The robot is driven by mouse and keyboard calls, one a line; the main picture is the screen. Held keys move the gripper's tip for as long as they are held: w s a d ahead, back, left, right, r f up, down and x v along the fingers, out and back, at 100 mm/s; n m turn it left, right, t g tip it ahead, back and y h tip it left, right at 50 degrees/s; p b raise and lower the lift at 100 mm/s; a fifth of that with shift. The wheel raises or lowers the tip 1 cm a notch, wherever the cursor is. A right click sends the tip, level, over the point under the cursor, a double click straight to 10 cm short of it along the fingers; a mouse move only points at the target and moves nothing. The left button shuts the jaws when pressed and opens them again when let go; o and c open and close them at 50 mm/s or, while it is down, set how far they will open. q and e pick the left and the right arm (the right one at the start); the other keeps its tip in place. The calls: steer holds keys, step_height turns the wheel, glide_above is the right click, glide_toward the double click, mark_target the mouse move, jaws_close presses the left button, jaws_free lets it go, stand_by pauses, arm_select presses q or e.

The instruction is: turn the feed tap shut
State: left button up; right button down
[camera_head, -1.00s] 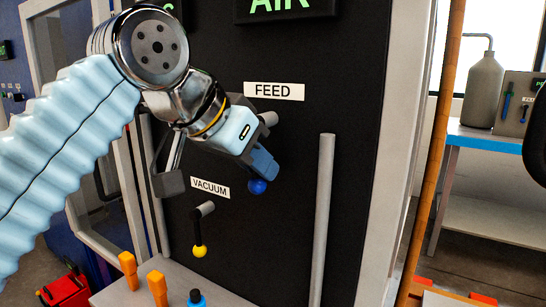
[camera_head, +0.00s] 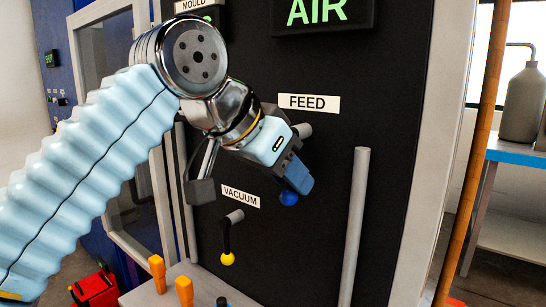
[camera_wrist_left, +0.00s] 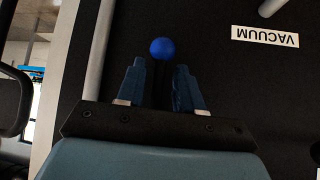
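The feed tap is on the black panel under the FEED label (camera_head: 308,102). Its blue ball knob (camera_head: 288,198) hangs just below my left fingertips, and its grey stem (camera_head: 304,130) shows beside the gripper. My left gripper (camera_head: 297,176) is at the tap and hides most of its handle. In the left wrist view, the blue knob (camera_wrist_left: 162,48) is just beyond the fingertips. The dark handle lies between the two blue fingers of my left gripper (camera_wrist_left: 160,72), which stand apart with narrow gaps beside it. My right gripper is not in view.
The vacuum tap with a yellow knob (camera_head: 228,258) hangs below left. A grey vertical pipe (camera_head: 354,225) stands right of the feed tap. Orange pegs (camera_head: 157,272) stand on a ledge below. An orange post (camera_head: 476,150) is at the right.

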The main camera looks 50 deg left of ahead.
arm_select(q)
steer(key=p+v, duration=0.1)
steer(key=v, duration=1.2)
steer(key=shift+p, duration=0.3)
steer(key=shift+s+r, duration=0.1)
steer(key=shift+r, duration=0.05)
